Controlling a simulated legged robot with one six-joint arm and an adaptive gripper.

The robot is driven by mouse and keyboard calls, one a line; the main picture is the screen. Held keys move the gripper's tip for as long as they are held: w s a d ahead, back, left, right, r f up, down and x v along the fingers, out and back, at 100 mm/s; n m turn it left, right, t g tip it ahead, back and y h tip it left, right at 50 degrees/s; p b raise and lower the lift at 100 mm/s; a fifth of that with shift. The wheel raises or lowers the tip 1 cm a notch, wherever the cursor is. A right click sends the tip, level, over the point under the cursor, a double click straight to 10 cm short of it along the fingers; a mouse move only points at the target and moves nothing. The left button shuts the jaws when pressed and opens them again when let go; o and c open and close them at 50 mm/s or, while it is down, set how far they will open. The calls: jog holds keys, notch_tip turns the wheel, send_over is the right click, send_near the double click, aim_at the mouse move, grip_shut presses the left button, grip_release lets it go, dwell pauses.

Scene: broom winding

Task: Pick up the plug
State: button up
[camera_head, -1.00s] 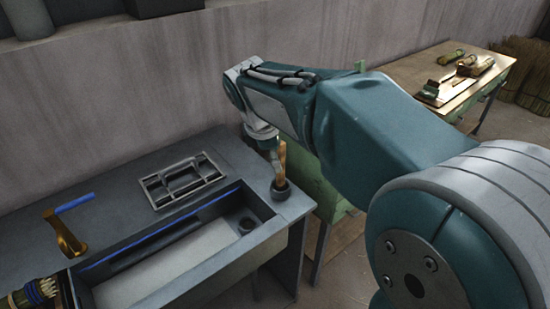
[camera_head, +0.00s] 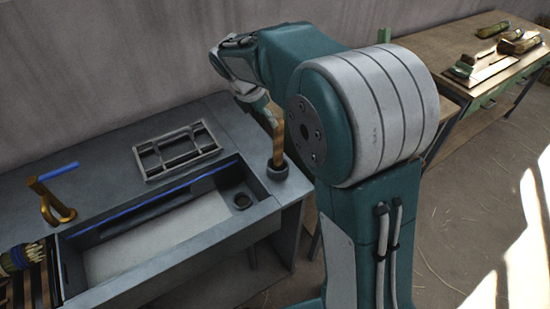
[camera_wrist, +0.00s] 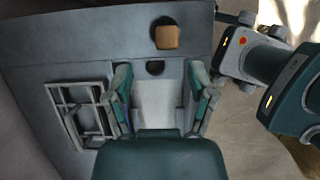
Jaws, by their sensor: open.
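The plug appears to be the upright piece with a brown wooden handle (camera_head: 276,138) and a dark round base (camera_head: 277,170). It stands on the right rim of the grey sink counter. In the wrist view the wooden top (camera_wrist: 167,37) shows from above, ahead of my fingers. My gripper (camera_wrist: 160,72) is open and empty, its two green fingers spread over the basin area.
The basin (camera_head: 165,240) has a dark round drain (camera_head: 241,200), also in the wrist view (camera_wrist: 155,68). A grey rack (camera_head: 178,150) lies on the counter behind it. A brass tap (camera_head: 50,200) stands left. A wooden table (camera_head: 420,62) with tools stands right.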

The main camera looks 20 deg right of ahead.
aim_at(279, 128)
jog(key=x, duration=0.3)
jog(key=d+x, duration=0.1)
jog(key=x, duration=0.2)
jog(key=shift+s+d+r, duration=0.1)
jog(key=shift+s+r, duration=0.05)
jog(key=shift+r, duration=0.05)
jog(key=shift+a, duration=0.3)
jog(key=shift+d, duration=0.1)
jog(key=c, duration=0.8)
jog(key=shift+d, duration=0.2)
grip_shut()
